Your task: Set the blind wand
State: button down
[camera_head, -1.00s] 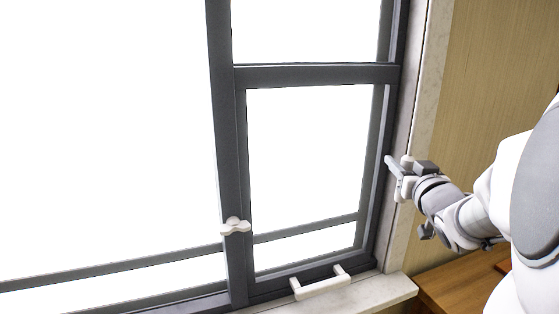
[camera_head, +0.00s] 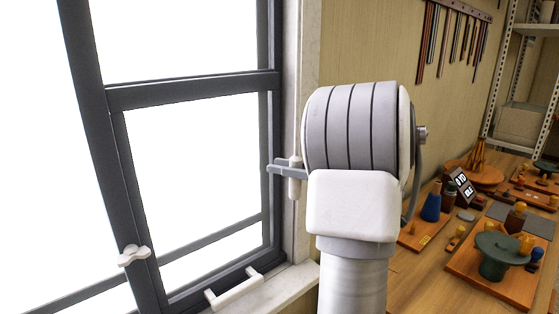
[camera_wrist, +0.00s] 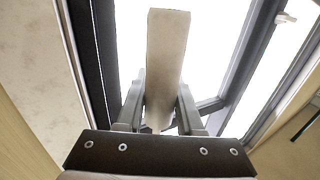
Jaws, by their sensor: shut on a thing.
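The blind wand (camera_wrist: 167,50) is a pale, flat-faced bar in the wrist view, running from between my fingers up toward the top. In the head view a short white piece of it (camera_head: 295,188) hangs upright beside the right window jamb. My gripper (camera_wrist: 161,88) has one finger on each side of the wand and is shut on it. In the head view my gripper (camera_head: 283,168) shows as a grey finger pointing left across the wand. My arm hides the rest of the gripper there. No blind slats can be made out.
A dark-framed window (camera_head: 190,94) fills the left, with a white latch (camera_head: 133,256) and a white handle (camera_head: 235,289) on it. A pale jamb borders it. At right, a wooden bench (camera_head: 400,285) holds turned wooden pieces; a shelf rack (camera_head: 505,75) stands behind.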

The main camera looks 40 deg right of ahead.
jog(key=n+g+y+p, duration=0.4)
jog(key=g+p, duration=0.1)
jog(key=s+a+n+g+y+p, duration=0.1)
jog(key=n+g+y+p, duration=0.1)
jog(key=n+g+y, duration=0.1)
jog(key=shift+s+r, duration=0.1)
jog(key=shift+r, duration=0.15)
jog(key=shift+a+p, duration=0.15)
jog(key=shift+p, duration=0.15)
jog(key=c, duration=0.5)
grip_release()
jog(key=shift+f, duration=0.1)
jog(key=shift+c, duration=0.2)
jog(key=p+v, duration=0.4)
jog(key=v, duration=1.3)
jog(key=shift+d, duration=0.3)
